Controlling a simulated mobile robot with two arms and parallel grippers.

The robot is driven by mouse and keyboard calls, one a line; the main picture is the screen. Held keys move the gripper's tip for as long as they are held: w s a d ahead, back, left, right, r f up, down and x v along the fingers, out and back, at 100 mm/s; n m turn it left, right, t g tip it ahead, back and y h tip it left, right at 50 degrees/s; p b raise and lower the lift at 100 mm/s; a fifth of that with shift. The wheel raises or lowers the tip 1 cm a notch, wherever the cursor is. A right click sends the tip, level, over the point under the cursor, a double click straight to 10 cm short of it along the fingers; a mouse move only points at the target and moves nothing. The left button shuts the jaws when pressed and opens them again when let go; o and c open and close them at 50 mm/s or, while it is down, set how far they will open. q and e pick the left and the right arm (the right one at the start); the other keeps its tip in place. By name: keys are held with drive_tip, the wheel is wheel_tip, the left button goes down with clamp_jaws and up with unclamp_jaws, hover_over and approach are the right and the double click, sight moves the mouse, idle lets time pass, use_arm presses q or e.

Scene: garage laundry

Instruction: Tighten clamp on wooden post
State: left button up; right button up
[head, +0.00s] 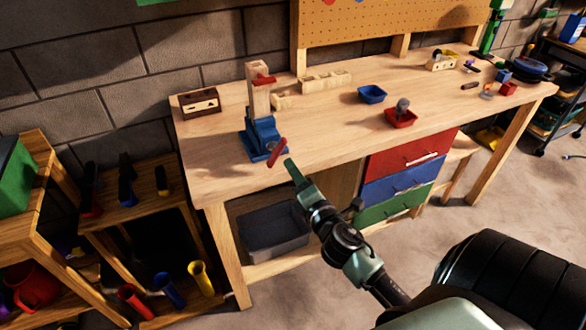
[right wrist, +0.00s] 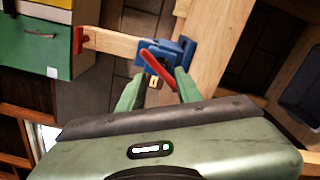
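A blue clamp (head: 262,139) stands at the front left edge of the workbench, with a light wooden post (head: 259,100) upright in it. A small red piece (head: 264,80) sits near the post's top. The clamp's red handle (head: 277,153) slants out at the front. My right gripper (head: 291,172) is just in front of and below the handle. In the right wrist view, its two green fingers (right wrist: 158,92) are apart, with the red handle (right wrist: 157,65) beyond and between their tips. I cannot tell whether they touch it. My left gripper is not in view.
The workbench (head: 330,115) holds a wooden box (head: 199,102), wooden blocks (head: 325,81), a blue bin (head: 372,94) and a red bin (head: 401,118). Red, blue and green drawers (head: 400,187) are below at the right. A dark grey bin (head: 272,232) sits under the bench.

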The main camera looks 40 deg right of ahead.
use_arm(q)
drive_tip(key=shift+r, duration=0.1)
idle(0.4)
